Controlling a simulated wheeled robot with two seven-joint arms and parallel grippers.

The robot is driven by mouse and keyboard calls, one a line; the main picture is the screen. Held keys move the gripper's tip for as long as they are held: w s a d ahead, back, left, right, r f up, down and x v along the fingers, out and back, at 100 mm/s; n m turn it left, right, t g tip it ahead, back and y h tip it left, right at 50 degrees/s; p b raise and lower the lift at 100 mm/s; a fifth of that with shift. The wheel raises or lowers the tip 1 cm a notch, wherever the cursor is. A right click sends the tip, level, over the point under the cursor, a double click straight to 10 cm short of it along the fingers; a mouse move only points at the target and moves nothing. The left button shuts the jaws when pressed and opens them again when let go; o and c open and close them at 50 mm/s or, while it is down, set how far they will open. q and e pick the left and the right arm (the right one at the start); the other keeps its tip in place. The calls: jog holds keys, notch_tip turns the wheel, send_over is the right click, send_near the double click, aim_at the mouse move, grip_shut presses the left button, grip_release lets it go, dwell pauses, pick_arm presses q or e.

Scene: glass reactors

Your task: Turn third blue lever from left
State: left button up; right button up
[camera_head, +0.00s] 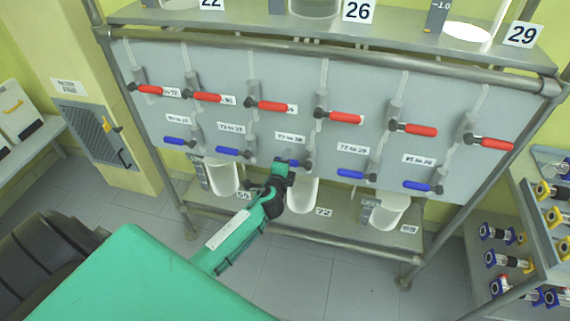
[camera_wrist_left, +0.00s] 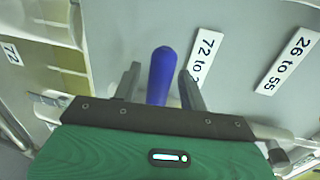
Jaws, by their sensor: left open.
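The third blue lever from the left (camera_head: 293,163) sits on the grey panel in the lower row, partly hidden by my left gripper (camera_head: 283,167). In the left wrist view the blue lever handle (camera_wrist_left: 162,75) stands between the two open fingers of my left gripper (camera_wrist_left: 160,88). A gap shows beside the handle, and the fingers are not closed on it. A label reading 72 to something (camera_wrist_left: 203,55) is right beside the right finger. My right gripper is not in view.
Other blue levers (camera_head: 228,152) (camera_head: 351,174) flank it in the same row. Red levers (camera_head: 267,105) line the row above. White containers (camera_head: 302,198) stand on the shelf below. A rack with blue-and-yellow-capped parts (camera_head: 500,259) is at the right.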

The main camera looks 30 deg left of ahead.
pick_arm(q)
jog(key=b+v, duration=0.2)
jog(key=v, duration=1.1)
jog(key=shift+s, duration=0.35)
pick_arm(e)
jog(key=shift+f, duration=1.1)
pick_arm(q)
jog(key=shift+d, duration=0.1)
jog(key=s+d+f+n+g+h, duration=0.15)
jog(key=s+f, duration=0.25)
jog(key=f, duration=0.7)
jog(key=s+f+n+g, duration=0.2)
jog(key=s+f+g, duration=0.1)
jog(key=f, duration=0.8)
jog(key=s+f+n+g+h, duration=0.1)
jog(key=s+f+g, duration=0.25)
jog(key=f, duration=0.75)
jog(key=s+d+f+n+g, duration=0.1)
jog(key=s+f+n+g, duration=0.1)
jog(key=s+f, duration=0.5)
jog(key=s+d+f+n+g+h, duration=0.1)
jog(key=s+f, duration=0.6)
jog(key=s, duration=0.8)
jog(key=s+d+f+n+g+h, duration=0.1)
jog(key=s+f+n+g, duration=0.2)
jog(key=s, duration=0.9)
notch_tip(320, 180, down, 5)
jog(key=shift+d+r+n+g, duration=0.2)
jog(key=shift+d+n+g, duration=0.1)
jog(key=shift+n, duration=0.75)
